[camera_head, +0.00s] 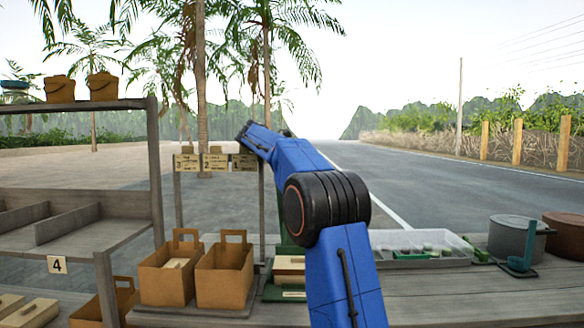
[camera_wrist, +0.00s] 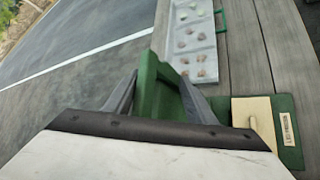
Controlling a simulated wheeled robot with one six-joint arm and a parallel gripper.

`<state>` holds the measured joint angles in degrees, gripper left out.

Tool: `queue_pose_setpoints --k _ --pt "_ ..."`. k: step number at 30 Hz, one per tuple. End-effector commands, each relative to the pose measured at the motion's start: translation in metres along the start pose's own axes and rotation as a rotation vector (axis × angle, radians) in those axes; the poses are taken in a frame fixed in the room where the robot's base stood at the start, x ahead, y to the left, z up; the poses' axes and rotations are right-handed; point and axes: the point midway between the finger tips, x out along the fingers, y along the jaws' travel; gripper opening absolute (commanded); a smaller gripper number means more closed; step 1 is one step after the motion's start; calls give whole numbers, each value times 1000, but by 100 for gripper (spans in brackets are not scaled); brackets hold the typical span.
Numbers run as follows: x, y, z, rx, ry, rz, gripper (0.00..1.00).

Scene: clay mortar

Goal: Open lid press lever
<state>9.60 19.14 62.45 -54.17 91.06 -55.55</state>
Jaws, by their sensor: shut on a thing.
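In the wrist view my gripper (camera_wrist: 158,88) is shut on a green bar (camera_wrist: 152,92), which appears to be the lever of the lid press. A finger lies on each side of it. The green press base (camera_wrist: 291,135) is to the right, with a label and a tan block (camera_wrist: 252,115) with a raised grip on it. In the head view, the press base (camera_head: 277,293) and tan block (camera_head: 290,264) stand on the counter, partly behind my blue arm. A green upright rises there, mostly hidden. My gripper is hidden in the head view.
A clear tray (camera_head: 440,262) of small pieces lies right of my arm; a grey pot (camera_head: 515,240), green ladle (camera_head: 520,262) and brown pot (camera_head: 566,238) stand farther right. Two paper bags (camera_head: 222,278) stand left of the press. Numbered cards (camera_head: 214,161) hang behind. A shelf (camera_head: 75,240) is at left.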

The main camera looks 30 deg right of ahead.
Motion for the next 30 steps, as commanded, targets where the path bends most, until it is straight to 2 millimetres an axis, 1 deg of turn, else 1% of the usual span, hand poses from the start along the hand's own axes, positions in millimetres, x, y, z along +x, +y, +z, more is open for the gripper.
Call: queue_pose_setpoints --k 5,12,21,27,30 --pt "-28 1 -2 0 5 6 31" --pt "-77 1 -1 2 6 8 31" --pt "-136 0 -1 2 7 9 31" --pt "-162 0 0 3 5 8 31" --pt "-169 0 0 3 5 8 31"
